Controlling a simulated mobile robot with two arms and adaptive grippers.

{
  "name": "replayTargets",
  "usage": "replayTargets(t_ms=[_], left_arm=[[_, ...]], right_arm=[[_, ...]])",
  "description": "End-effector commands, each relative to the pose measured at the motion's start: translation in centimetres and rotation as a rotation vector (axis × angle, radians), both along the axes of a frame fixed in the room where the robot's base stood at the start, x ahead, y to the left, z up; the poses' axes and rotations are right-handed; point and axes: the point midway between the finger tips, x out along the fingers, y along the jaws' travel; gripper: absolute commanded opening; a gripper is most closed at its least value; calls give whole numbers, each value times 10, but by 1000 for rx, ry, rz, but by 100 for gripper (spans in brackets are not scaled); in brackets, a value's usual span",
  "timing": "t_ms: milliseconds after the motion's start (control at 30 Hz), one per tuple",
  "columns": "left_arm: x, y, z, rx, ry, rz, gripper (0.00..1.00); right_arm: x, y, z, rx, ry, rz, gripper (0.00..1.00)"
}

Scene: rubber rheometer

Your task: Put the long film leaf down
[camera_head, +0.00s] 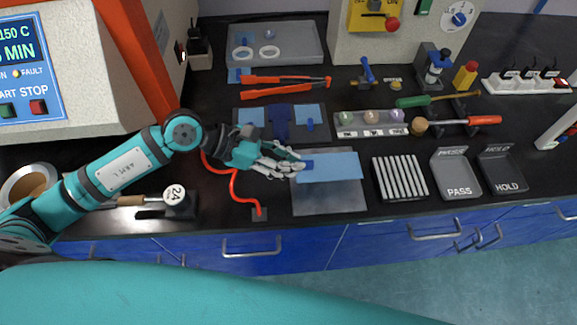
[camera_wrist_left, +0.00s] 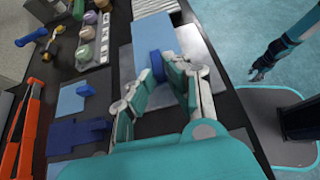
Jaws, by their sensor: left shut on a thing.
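The long film leaf is a light blue strip (camera_head: 335,167) with a dark blue tab (camera_wrist_left: 157,66). It is over a pale grey sheet (camera_head: 328,198) on the dark bench, and it also shows in the left wrist view (camera_wrist_left: 158,38). My left gripper (camera_head: 300,165) is shut on the leaf at its tab; its fingers (camera_wrist_left: 166,88) stand on both sides of the tab. I cannot tell whether the leaf touches the sheet. My right gripper (camera_wrist_left: 256,74) is small in the left wrist view, over the floor, its fingers apart and empty.
A ribbed rack (camera_head: 399,178), PASS tray (camera_head: 457,190) and HOLD tray (camera_head: 502,185) stand right of the leaf. Behind lie a dark mat (camera_head: 262,127) with blue pieces and orange tongs (camera_head: 285,85). A red cord (camera_head: 235,190) runs left of the sheet.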

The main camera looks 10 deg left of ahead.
Motion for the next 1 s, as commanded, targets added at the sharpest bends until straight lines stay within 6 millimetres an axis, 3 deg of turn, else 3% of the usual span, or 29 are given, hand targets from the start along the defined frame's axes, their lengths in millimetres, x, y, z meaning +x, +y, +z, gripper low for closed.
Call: replayTargets(t_ms=[233, 1000], left_arm=[[-1, 0, -31, 0, 4, 1, 0], [-1, 0, -44, 1, 1, 1, 0]], right_arm=[[9, 1, 5, 2, -14, 2, 35], [13, 5, -7, 6, -20, 0, 35]])
